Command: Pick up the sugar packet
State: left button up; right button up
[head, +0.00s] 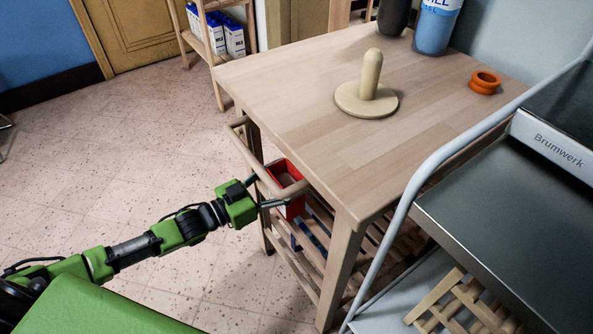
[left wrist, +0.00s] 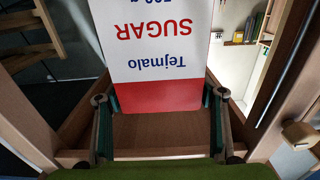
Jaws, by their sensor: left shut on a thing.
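The sugar packet (left wrist: 163,50) is white with a red band and the words "Tejmalo SUGAR", upside down in the left wrist view. It stands between the two fingers of my left gripper (left wrist: 160,115), which is shut on it. In the head view, my left gripper (head: 275,190) reaches in at the side of the wooden table, by its rail. The red part of the packet (head: 292,205) shows there below the tabletop, partly hidden by the gripper and the rail. My right gripper is not in view.
The wooden table (head: 300,90) carries a wooden peg stand (head: 366,100), an orange ring (head: 484,82) and bottles at the back. Its side rail (head: 250,155) and leg (head: 340,270) are close to my left gripper. A metal cart (head: 510,190) stands at right. Open floor lies left.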

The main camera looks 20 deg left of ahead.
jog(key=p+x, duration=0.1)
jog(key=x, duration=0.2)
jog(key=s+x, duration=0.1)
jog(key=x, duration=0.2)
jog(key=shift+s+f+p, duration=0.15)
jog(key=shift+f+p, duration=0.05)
jog(key=shift+p, duration=0.15)
pick_arm(q)
jog(key=v, duration=1.3)
jog(key=shift+a, duration=0.15)
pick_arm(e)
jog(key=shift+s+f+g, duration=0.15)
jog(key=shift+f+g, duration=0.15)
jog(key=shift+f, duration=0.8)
pick_arm(q)
jog(key=shift+s+r, duration=0.1)
